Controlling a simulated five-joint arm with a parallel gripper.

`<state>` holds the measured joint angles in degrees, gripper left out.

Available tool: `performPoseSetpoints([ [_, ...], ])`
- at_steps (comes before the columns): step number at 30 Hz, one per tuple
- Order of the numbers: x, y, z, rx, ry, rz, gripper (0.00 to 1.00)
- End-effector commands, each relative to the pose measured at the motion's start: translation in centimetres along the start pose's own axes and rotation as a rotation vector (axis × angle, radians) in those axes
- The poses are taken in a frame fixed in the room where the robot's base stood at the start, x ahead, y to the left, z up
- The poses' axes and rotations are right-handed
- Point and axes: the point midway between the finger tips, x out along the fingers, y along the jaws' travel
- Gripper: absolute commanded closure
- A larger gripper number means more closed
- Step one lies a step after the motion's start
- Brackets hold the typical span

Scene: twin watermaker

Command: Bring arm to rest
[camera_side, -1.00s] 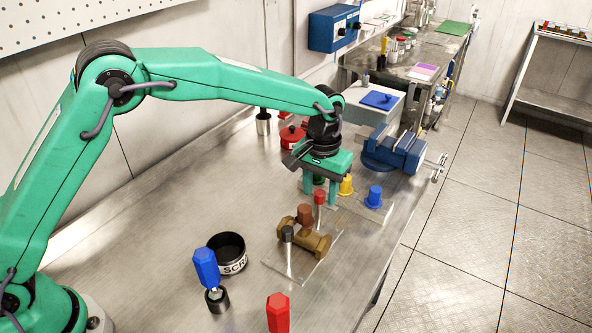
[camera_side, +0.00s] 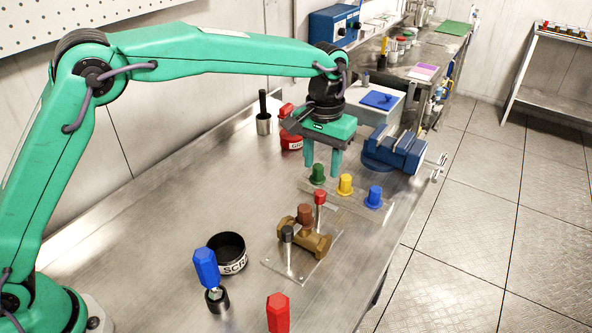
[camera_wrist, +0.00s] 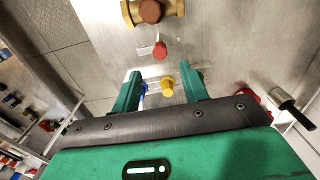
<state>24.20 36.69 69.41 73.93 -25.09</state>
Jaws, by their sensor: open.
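My gripper (camera_side: 322,163) is open and empty, pointing down above the bench, just behind the row of coloured caps in the side view. In the wrist view its two green fingers (camera_wrist: 158,88) stand apart, with the yellow cap showing between them and nothing held. My arm reaches out from the left, raised above the bench.
Green (camera_side: 317,173), yellow (camera_side: 345,185) and blue (camera_side: 374,197) caps stand in a row below. A brass valve (camera_side: 318,242) with a red-topped lever is nearer the camera. A blue vise (camera_side: 400,150) is right, a black scrap bin (camera_side: 227,255) left.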

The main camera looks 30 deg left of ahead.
Motion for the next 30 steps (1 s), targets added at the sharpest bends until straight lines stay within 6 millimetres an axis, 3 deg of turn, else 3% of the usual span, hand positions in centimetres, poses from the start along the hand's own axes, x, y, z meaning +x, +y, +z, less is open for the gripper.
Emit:
performPoseSetpoints([
  [11,-1.2,-1.1,0.5,-0.001,0.016,0.007,0.56],
  [20,-5.2,-5.3,2.8,0.0,0.077,0.03,0.56],
  [30,-9.2,-10.8,7.4,0.002,0.166,0.049,0.56],
])
